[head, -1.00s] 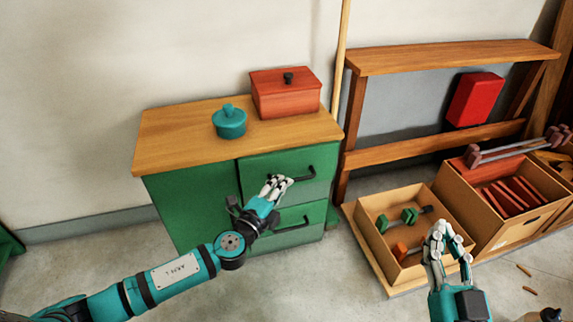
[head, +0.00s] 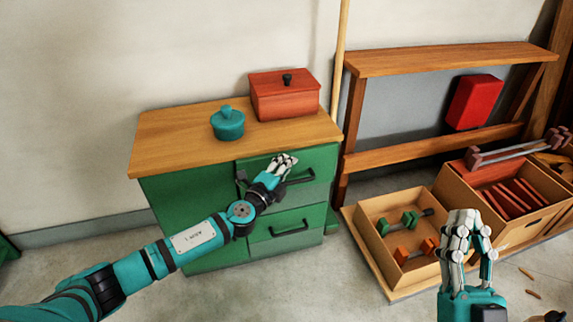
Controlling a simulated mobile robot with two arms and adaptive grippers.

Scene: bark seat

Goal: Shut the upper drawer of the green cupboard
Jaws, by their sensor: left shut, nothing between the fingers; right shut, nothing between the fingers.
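The green cupboard (head: 180,205) stands against the wall under a wooden top. Its upper drawer (head: 322,160) is at the right, with a dark bar handle (head: 303,178). I cannot tell from this angle how far the upper drawer stands out. The lower drawer (head: 315,222) has a similar handle. My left gripper (head: 286,160) is shut and empty, in front of the upper drawer near its top edge. It hides the left part of the upper handle; contact with the drawer is unclear.
A teal lidded pot (head: 228,126) and a red lidded box (head: 285,100) stand on the cupboard top. To the right are an open box with blocks (head: 371,236), a crate of red pieces (head: 520,225) and a wooden frame (head: 440,57). Floor before the cupboard is clear.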

